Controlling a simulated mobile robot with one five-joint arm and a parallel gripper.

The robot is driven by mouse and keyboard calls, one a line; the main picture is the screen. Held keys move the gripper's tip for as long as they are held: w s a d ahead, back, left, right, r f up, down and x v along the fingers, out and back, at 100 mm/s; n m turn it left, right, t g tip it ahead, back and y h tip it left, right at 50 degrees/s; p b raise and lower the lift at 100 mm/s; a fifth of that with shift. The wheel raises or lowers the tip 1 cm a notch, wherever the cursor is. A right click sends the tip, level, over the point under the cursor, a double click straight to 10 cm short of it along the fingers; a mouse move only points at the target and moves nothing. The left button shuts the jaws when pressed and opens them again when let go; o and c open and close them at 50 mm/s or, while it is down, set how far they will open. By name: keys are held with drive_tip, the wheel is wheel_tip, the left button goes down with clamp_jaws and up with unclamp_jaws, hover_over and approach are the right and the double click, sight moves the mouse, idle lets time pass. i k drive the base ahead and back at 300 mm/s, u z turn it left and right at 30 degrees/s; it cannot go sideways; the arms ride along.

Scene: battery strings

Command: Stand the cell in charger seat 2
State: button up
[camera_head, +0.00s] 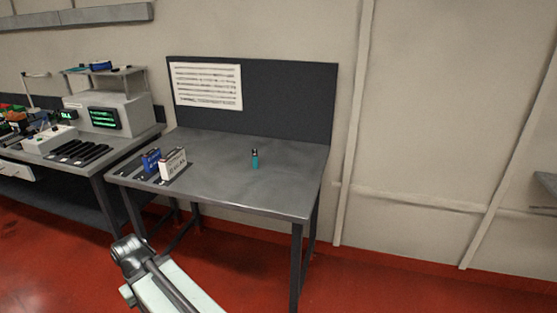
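A small upright teal cell with a dark top (255,159) stands alone on the grey metal table (240,192), right of the middle. Near the table's left end, a blue box (151,161) and a white box (173,163) stand side by side on a dark flat strip. I cannot make out a numbered charger seat at this size. Part of my arm shows at the bottom, in front of the table. Its end with the fingers cannot be seen, and nothing of mine touches the cell.
A second bench at the left holds a grey instrument with green displays (104,118), a row of black slots or bars (80,152) and a white box-like device (49,139). A dark back panel (290,100) with a printed sheet (208,86) stands behind the table. The tabletop around the cell is clear.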

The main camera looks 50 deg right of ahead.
sight(80, 151)
drive_tip(key=z, duration=0.45)
drive_tip(key=i, duration=1)
drive_tip(key=u, duration=0.05)
